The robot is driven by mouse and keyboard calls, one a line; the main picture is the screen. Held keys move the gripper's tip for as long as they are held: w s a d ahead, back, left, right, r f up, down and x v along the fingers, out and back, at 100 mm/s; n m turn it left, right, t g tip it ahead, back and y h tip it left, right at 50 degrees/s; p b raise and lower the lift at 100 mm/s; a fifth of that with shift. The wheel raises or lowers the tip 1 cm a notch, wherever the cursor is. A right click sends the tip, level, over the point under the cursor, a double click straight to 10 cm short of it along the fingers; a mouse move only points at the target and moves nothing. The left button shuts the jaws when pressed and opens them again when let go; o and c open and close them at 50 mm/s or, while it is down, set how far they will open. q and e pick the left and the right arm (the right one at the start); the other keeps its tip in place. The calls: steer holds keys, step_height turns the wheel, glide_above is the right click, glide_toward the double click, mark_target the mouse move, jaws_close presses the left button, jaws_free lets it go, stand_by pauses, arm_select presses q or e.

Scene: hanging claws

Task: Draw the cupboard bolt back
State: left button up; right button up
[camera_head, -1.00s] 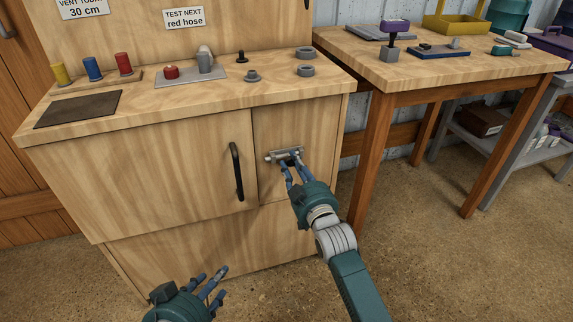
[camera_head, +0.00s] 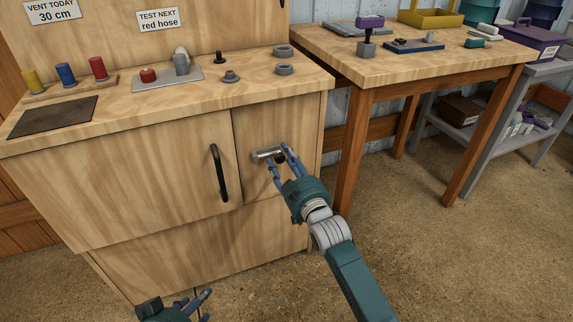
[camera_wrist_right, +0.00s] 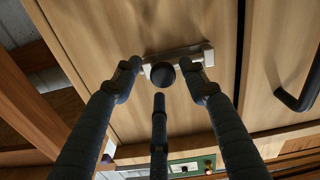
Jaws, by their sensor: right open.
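The cupboard bolt (camera_head: 266,154) is a short silver bar on a plate, on the narrow right door of the wooden cupboard (camera_head: 160,170). In the right wrist view the bolt's plate (camera_wrist_right: 190,56) lies behind a round black knob (camera_wrist_right: 163,75). My right gripper (camera_head: 281,157) is open at the bolt. In its wrist view two fingers stand on either side of the knob and a third points at it from below. I cannot tell whether any finger touches it. My left gripper (camera_head: 207,303) is open and empty at the bottom edge, partly cut off.
A black door handle (camera_head: 219,172) stands left of the bolt. The cupboard top holds colored pegs (camera_head: 66,74), a red button (camera_head: 148,75) and grey rings (camera_head: 284,69). A wooden table (camera_head: 400,70) stands to the right. The floor in front is clear.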

steer(key=v, duration=1.2)
